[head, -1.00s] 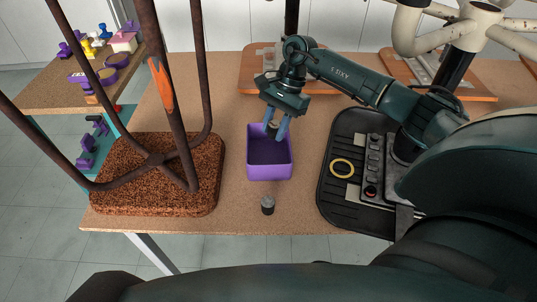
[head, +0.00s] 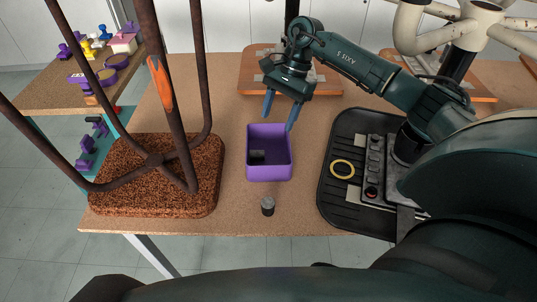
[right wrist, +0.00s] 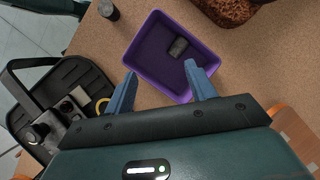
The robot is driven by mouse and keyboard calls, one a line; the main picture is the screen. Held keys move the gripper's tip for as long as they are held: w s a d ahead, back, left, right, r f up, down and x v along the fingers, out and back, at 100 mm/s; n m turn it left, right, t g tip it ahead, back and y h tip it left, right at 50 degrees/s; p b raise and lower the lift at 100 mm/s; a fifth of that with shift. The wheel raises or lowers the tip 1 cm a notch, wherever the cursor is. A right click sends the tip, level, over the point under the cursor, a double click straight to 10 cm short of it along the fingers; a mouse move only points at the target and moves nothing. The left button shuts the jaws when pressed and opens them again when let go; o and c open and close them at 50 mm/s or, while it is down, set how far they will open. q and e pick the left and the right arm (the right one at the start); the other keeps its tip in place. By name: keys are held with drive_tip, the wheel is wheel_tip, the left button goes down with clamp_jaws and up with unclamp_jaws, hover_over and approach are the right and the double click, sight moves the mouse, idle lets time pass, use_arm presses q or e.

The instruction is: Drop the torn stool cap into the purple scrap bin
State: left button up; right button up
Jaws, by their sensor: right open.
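The purple scrap bin (head: 270,171) stands on the table in the middle of the head view. A small dark cap (head: 257,156) lies on its side inside the bin, near the left wall. The right wrist view also shows the cap (right wrist: 178,47) on the bin floor, and the bin (right wrist: 150,73) below the fingers. My right gripper (head: 281,118) is open and empty, above the bin's far rim. A second small dark cap (head: 268,206) with a grey top stands upright on the table in front of the bin. I cannot make out a tear on either cap. My left gripper is out of view.
An upturned stool or chair (head: 157,160) with rusty legs stands left of the bin. A black tray (head: 334,202) with a yellow ring (head: 342,169) and a row of parts lies right. A wooden board (head: 258,72) lies behind.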

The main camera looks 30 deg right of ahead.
drive_tip(key=b+v, duration=0.1)
drive_tip(key=v, duration=0.8)
drive_tip(key=shift+r, duration=0.25)
drive_tip(key=shift+s+f, duration=0.1)
